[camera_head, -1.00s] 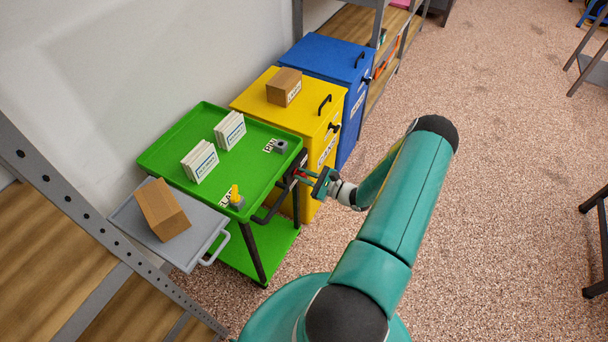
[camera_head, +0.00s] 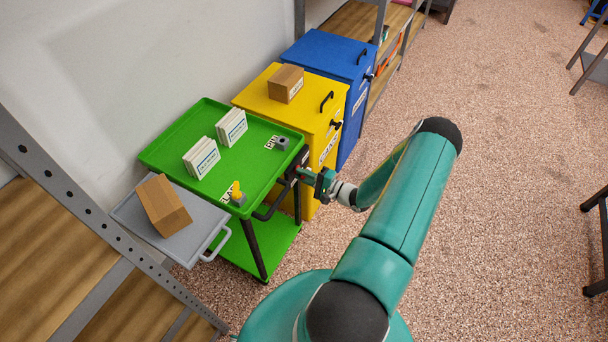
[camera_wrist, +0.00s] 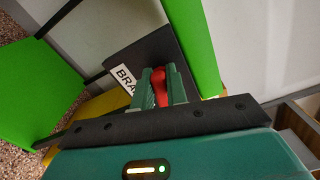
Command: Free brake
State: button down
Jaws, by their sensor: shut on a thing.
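The green cart (camera_head: 222,150) stands beside the grey shelf. A dark plate (camera_wrist: 150,48) on the cart carries a white label (camera_wrist: 124,79) reading "BRA", the rest hidden. A red lever (camera_wrist: 160,86) sits in front of the plate, between my fingers. My gripper (camera_wrist: 160,90) is shut on the red lever; its green fingers flank it. In the head view my gripper (camera_head: 304,176) is at the cart's right end, beside the black handle (camera_head: 277,201), and the lever can hardly be made out there.
Yellow (camera_head: 260,96) and blue (camera_head: 325,56) cabinets stand behind.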

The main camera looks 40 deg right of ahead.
jog(key=shift+f+n, duration=0.15)
jog(key=shift+n, duration=1.45)
jog(key=c, duration=1.4)
grip_release()
jog(key=v, duration=1.3)
jog(key=shift+s, duration=0.4)
jog(key=shift+d, duration=0.1)
